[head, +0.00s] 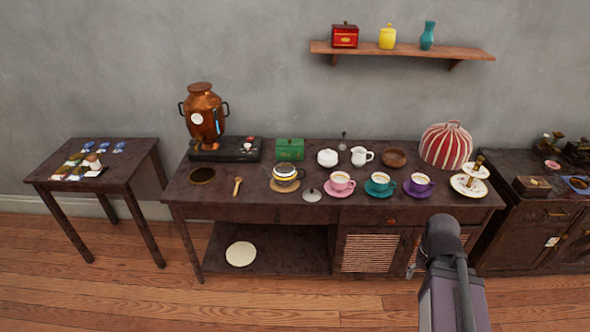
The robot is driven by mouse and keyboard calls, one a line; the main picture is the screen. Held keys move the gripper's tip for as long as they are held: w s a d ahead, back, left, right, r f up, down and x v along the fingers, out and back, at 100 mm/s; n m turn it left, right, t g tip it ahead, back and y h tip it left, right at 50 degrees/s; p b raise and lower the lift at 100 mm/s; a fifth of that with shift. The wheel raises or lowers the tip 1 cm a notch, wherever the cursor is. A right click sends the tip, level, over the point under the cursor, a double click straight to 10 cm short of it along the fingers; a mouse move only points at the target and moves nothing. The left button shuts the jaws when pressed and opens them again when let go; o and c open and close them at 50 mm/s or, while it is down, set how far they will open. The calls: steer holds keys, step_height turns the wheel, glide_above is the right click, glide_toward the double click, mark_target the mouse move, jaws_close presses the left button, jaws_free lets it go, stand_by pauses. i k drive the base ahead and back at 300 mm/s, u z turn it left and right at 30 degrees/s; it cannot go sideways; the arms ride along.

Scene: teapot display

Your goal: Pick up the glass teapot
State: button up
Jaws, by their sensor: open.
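The glass teapot (287,174) appears to be the small round pot with a dark rim and a yellowish band. It stands upright on a round wooden mat (284,187) near the front of the long dark table, left of its middle. A pale domed lid (312,195) with a knob lies on the table just to its right. Part of my arm rises at the lower right, in front of the table's right half and well apart from the pot. My gripper cannot be made out.
Cups on pink (341,184), teal (380,185) and purple (419,186) saucers stand right of the lid. A wooden spoon (237,186) lies to the left. Behind are a green box (289,149), white pot (327,157) and copper urn (204,115).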

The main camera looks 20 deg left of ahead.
mark_target(285, 175)
steer(key=i, duration=1.15)
steer(key=u, duration=0.55)
